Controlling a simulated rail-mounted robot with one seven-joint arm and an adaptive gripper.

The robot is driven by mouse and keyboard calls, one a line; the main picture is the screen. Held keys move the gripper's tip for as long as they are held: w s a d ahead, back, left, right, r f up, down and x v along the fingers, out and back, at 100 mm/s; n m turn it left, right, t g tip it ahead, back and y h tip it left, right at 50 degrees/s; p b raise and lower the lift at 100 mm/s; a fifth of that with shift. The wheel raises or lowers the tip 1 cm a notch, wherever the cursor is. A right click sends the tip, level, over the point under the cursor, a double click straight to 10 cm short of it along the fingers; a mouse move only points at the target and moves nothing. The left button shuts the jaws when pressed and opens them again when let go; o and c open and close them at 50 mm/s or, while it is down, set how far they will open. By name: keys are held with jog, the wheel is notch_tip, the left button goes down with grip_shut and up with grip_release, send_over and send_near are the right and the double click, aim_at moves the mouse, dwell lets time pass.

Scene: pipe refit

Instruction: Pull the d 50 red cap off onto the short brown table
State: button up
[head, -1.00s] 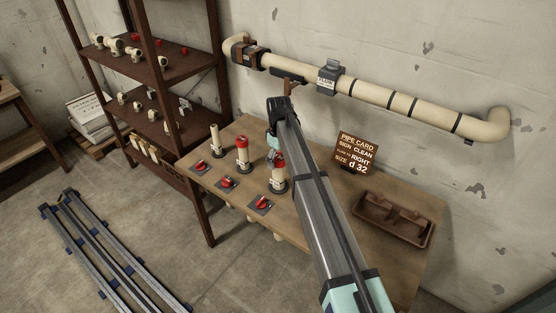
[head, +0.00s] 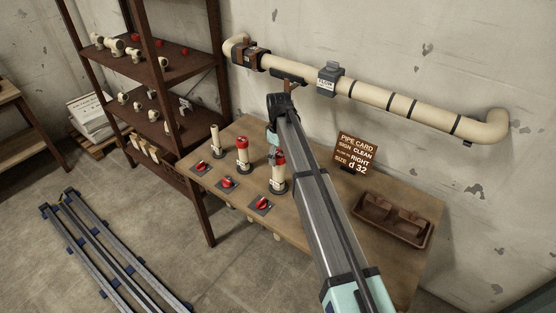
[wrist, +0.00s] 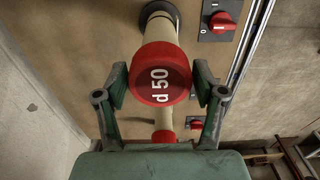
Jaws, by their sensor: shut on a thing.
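The d 50 red cap (wrist: 160,75) faces my wrist camera, on the end of a cream pipe stub (wrist: 158,24). My gripper (wrist: 164,90) has one finger on each side of the cap, shut on it. Whether the cap has shifted on the stub is not clear. A brown table (head: 20,95) stands at the far left edge; I cannot tell whether it is the short one.
Another red-capped stub (head: 242,150) and a bare stub (head: 215,140) stand to the left. Red valve knobs (head: 262,203) sit in front. A size card (head: 357,153) and a brown tray (head: 392,218) are to the right. A wall pipe (head: 400,102) runs behind my arm.

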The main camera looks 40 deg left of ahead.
jog(key=shift+r+p, duration=0.4)
jog(key=shift+r, duration=0.65)
jog(key=shift+f+b, duration=0.2)
jog(key=shift+b, duration=0.3)
